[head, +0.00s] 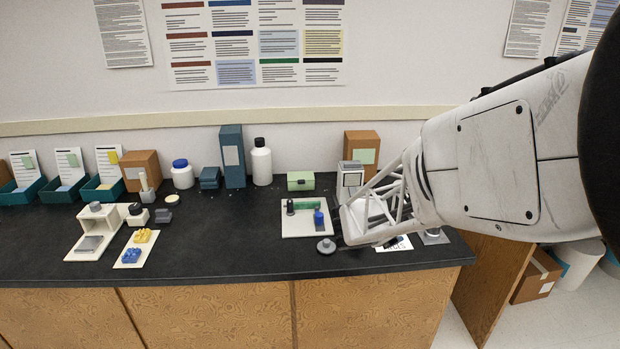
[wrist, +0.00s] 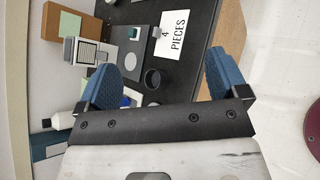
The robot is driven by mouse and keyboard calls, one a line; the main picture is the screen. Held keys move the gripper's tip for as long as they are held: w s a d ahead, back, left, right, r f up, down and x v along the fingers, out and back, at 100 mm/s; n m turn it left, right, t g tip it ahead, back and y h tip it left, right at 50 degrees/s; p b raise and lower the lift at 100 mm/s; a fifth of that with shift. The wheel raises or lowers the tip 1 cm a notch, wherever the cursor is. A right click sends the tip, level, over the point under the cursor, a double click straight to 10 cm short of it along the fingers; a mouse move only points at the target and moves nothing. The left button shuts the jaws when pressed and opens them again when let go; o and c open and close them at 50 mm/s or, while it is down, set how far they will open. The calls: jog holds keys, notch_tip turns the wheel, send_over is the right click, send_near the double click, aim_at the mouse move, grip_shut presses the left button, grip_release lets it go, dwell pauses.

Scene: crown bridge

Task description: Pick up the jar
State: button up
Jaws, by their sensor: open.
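A white jar with a blue lid (head: 182,174) stands upright at the back of the black counter, left of the middle in the head view. A smaller white pot with a black lid (head: 137,215) sits nearer the front, to its left. My gripper (head: 336,228) is over the right part of the counter, well to the right of both and touching neither. In the wrist view its blue fingers (wrist: 161,82) are wide apart with nothing held between them. I cannot make out the blue-lidded jar in the wrist view.
A teal box (head: 232,156), a white bottle (head: 261,162) and a green box (head: 300,181) line the back. A white board (head: 294,231) and grey disc (head: 326,246) lie near my gripper. The counter left of the board is mostly clear. A "4 PIECES" card (wrist: 174,34) lies below.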

jog(key=w+a+f+n+t+y, duration=0.1)
jog(key=w+a+f+n, duration=0.1)
jog(key=w+f+n, duration=0.1)
jog(key=w+a+f+n+t+y, duration=0.1)
jog(key=w+a+f+n, duration=0.1)
jog(key=f, duration=0.4)
jog(key=w+a+f+n+t+y, duration=0.1)
jog(key=w+a+f+n, duration=0.1)
jog(key=f+n, duration=0.3)
jog(key=shift+w+n+t, duration=0.3)
jog(key=shift+w+t, duration=0.1)
jog(key=shift+w, duration=0.5)
jog(key=shift+w+a+f+n, duration=0.2)
jog(key=shift+f+n, duration=0.2)
jog(key=shift+f, duration=0.2)
jog(key=shift+w, duration=0.1)
jog(key=shift+x, duration=1.2)
jog(key=shift+x, duration=2.6)
jog(key=shift+a, duration=0.1)
